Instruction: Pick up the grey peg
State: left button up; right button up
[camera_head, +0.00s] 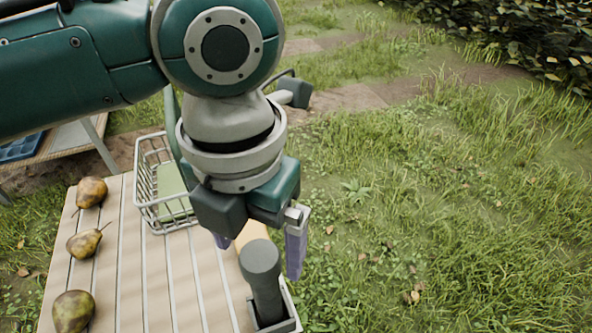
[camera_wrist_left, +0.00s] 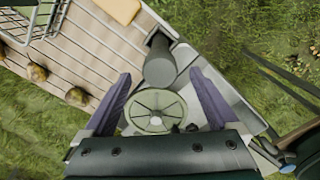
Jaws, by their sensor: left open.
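In the left wrist view the peg (camera_wrist_left: 160,62) lies ahead of and between the fingertips, with a visible gap on each side. No contact shows. The peg's lower end is partly hidden in the tray. My right gripper is not in view.
Several pears (camera_head: 90,243) lie on the slatted table (camera_head: 150,290) at left. A wire basket (camera_head: 150,190) holding something green stands behind. A yellowish block (camera_head: 251,231) is just behind the peg. A round green spoked piece (camera_wrist_left: 155,110) shows between the fingers. Grass lies to the right.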

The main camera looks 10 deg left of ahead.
aim_at(267, 293)
pick_arm(q)
notch_tip(267, 293, down, 5)
dwell(0.3)
jog(key=shift+w, duration=0.1)
grip_shut()
dwell(0.5)
